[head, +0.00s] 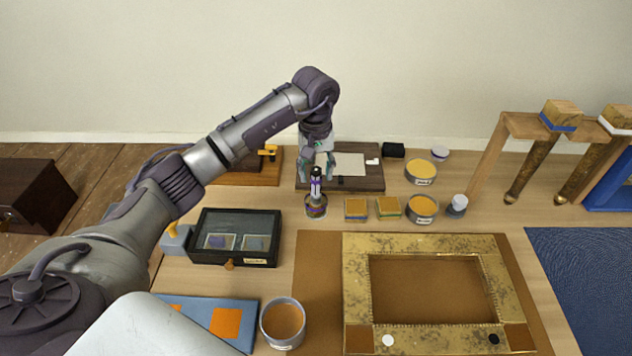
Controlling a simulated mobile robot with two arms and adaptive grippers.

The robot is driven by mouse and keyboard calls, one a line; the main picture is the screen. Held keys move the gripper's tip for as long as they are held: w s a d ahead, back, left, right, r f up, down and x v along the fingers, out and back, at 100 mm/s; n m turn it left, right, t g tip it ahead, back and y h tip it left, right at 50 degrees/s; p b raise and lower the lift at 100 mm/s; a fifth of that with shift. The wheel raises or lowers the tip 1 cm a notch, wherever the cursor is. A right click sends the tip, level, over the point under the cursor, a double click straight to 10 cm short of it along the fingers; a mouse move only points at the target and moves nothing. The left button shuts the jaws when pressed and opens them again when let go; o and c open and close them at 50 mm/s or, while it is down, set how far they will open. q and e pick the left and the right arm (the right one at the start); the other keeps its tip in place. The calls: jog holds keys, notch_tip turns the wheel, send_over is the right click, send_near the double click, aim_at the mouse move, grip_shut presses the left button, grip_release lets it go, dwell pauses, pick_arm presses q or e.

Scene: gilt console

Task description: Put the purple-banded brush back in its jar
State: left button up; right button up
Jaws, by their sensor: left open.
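The purple-banded brush (316,186) stands upright in a small jar (316,210) near the middle of the bench. Its dark upper end and purple band show above the jar's rim; its lower end is hidden in the jar. My left gripper (318,174) points down from above, with its fingers open on either side of the brush's upper end. I see no clear contact between the fingers and the brush. My right gripper is not in view.
A dark board with paper (350,160) lies behind the jar. Yellow-topped blocks (356,209) and tins (422,210) stand to its right. A glass-lidded box (235,238) is at left. A gilt frame (355,270) lies in front. Bare bench shows near the jar.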

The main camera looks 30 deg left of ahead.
pick_arm(q)
notch_tip(320, 180, up, 8)
jog(key=shift+f+b, duration=0.1)
jog(key=shift+b, duration=0.7)
jog(key=shift+r, duration=0.4)
